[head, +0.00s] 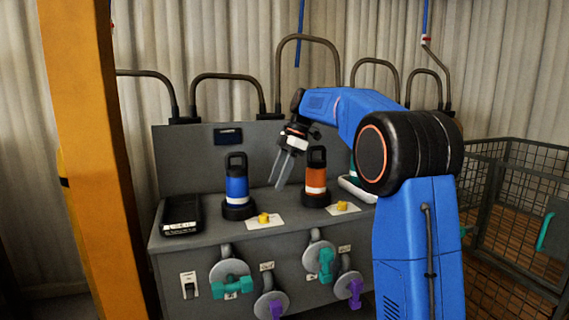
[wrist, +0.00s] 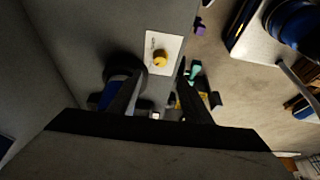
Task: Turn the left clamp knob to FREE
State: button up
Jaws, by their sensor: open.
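The left clamp knob (head: 263,218) is a small yellow knob on a white plate, on the grey bench top beside a blue canister (head: 237,186). In the wrist view a yellow knob (wrist: 160,58) on a white plate (wrist: 164,43) appears beyond my fingertips; the plate's lettering is too small to read. My gripper (head: 277,187) is open and empty, fingers pointing down, above the bench between the blue and orange canisters. In the wrist view my gripper (wrist: 158,78) has its fingers apart, clear of the knob.
The orange canister (head: 316,180) and a second yellow knob (head: 342,206) stand to the right. A black box (head: 182,214) sits on the left. Teal (head: 231,286) and purple (head: 355,292) handles stick out from the bench front. An orange post (head: 95,160) stands at far left.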

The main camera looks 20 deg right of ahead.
jog(key=v, duration=0.5)
jog(key=shift+d+r, duration=0.15)
jog(key=shift+r, duration=0.2)
